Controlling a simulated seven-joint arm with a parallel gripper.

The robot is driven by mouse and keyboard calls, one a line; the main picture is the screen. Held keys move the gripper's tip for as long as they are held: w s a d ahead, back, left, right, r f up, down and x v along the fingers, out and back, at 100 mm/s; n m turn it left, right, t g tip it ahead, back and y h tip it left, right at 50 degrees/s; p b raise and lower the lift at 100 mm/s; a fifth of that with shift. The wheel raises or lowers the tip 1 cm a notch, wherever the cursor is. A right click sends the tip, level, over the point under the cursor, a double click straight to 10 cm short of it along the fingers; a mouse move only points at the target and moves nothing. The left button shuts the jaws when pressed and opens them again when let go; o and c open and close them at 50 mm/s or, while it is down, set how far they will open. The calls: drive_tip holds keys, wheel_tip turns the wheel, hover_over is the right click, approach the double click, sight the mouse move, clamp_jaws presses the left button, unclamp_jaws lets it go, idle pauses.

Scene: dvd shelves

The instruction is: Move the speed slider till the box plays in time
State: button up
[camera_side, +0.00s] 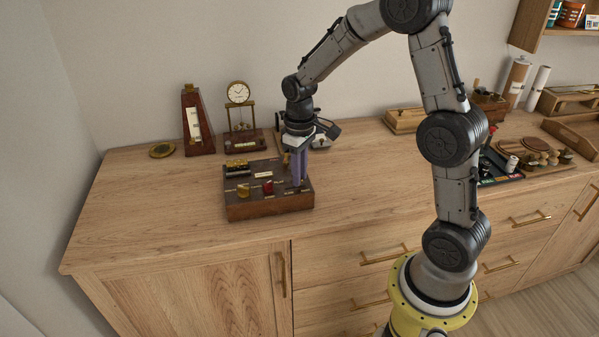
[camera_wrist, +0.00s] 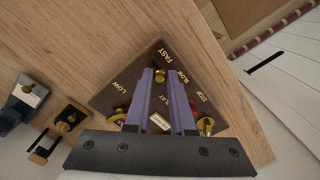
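The dark wooden box (camera_side: 268,206) stands on the wooden counter, with brass and red controls on its top. In the wrist view its top panel (camera_wrist: 128,92) carries the words LOW, FAST, SLOW, STOP and PLAY. A small brass knob (camera_wrist: 160,76) sits by FAST and SLOW, between the tips of my gripper's (camera_wrist: 160,73) two purple fingers. The fingers are apart on either side of it; whether they touch it is not clear. In the side view my gripper (camera_side: 298,183) points down over the box's right end and hides the knob.
A metronome (camera_side: 197,122) and a small clock (camera_side: 239,95) stand behind the box. A brass disc (camera_side: 162,149) lies to their left. Trays and wooden items fill the counter's right side. The counter left of and in front of the box is clear.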

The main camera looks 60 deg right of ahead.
clamp_jaws()
drive_tip(key=shift+w+r, duration=0.1)
idle(1.0)
drive_tip(key=shift+w+a, duration=0.35)
drive_tip(key=o, duration=0.6)
unclamp_jaws()
drive_tip(key=shift+s, duration=0.1)
wheel_tip(320, 180, up, 14)
drive_tip(key=shift+f, duration=0.1)
